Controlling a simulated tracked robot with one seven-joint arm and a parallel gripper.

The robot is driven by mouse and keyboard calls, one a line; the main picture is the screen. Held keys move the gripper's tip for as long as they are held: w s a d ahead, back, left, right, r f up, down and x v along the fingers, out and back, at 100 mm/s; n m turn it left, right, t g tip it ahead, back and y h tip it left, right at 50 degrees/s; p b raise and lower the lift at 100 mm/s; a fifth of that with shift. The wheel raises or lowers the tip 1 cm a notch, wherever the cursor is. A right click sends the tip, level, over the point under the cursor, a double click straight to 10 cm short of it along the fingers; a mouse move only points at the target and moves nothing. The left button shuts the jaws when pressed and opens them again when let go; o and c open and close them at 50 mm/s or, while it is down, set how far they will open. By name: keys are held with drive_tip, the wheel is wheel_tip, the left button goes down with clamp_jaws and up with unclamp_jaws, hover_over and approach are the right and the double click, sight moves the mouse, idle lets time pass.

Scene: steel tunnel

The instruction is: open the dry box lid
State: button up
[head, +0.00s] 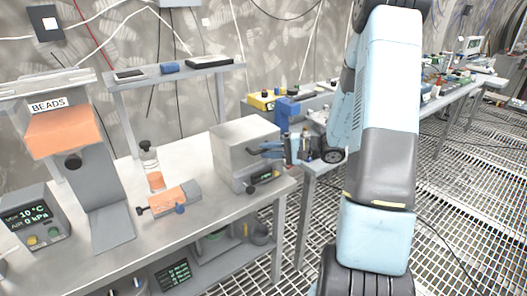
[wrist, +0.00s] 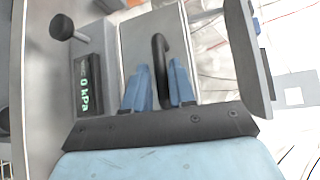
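The dry box (head: 232,150) is a grey metal box at the right end of the steel bench, with a small display on its lower front. Its lid looks shut. In the wrist view, a black curved handle (wrist: 159,48) stands on a pale metal panel (wrist: 133,42), beside a display reading 0 kPa (wrist: 91,85). My gripper (head: 262,149) is at the box's right side. In the wrist view, its two blue fingers (wrist: 160,88) are on either side of the handle, with a narrow gap showing on the left. Firm contact cannot be made out.
A raised shelf (head: 180,78) is behind. A second table (head: 320,160) with small items is close on the right.

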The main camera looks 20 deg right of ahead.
drive_tip(key=shift+x, duration=0.8)
clamp_jaws()
drive_tip(key=shift+f, duration=0.1)
